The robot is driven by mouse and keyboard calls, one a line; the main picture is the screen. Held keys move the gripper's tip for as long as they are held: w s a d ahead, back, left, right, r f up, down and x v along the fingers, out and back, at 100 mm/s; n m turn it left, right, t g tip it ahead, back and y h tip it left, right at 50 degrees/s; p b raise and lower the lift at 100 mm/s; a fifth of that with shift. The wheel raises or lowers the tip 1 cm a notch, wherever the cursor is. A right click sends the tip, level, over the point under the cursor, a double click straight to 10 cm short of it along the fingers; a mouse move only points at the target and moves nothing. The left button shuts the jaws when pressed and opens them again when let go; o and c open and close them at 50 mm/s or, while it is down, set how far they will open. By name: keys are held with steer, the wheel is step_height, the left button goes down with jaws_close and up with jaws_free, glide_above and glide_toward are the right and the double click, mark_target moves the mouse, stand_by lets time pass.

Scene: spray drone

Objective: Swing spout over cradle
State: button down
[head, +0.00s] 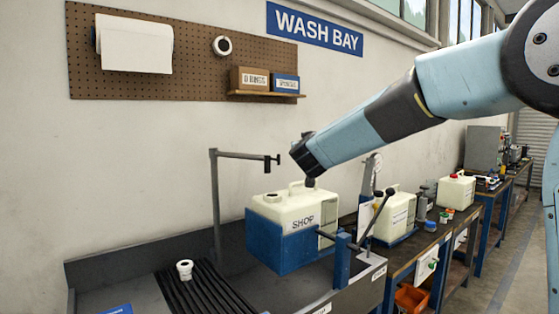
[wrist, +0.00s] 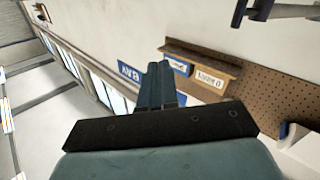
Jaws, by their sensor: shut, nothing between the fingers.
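The spout (head: 243,155) is a dark grey pipe on an upright post at the back of the sink; its level arm points right and ends in a short downturned tip. In the head view the tip appears above the left part of the blue cradle (head: 263,250), but its depth over it is hard to judge. The cradle holds a cream jug (head: 296,205) marked SHOP. My gripper (head: 303,160) is just right of the spout tip in the head view, with no visible contact. In the wrist view its fingers (wrist: 161,82) are together and empty; part of the spout (wrist: 285,11) shows at top right.
A dark lever (head: 376,218) rises right of the cradle. A white cup-like piece (head: 184,270) sits on the ribbed drainer (head: 205,290). A second jug (head: 395,210) stands on the bench to the right. A shelf with boxes (head: 265,95) hangs on the wall behind.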

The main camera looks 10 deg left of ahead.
steer(key=s+a+r+n+g+y, duration=0.1)
steer(key=s+a+r+n+g, duration=0.2)
steer(key=s+a+n+g, duration=0.6)
steer(key=w+f+n+g, duration=0.2)
steer(key=w+f, duration=0.5)
steer(key=w, duration=0.4)
steer(key=shift+w+a+f, duration=0.25)
steer(key=shift+a+f, duration=0.05)
steer(key=shift+f, duration=0.05)
stand_by(0.6)
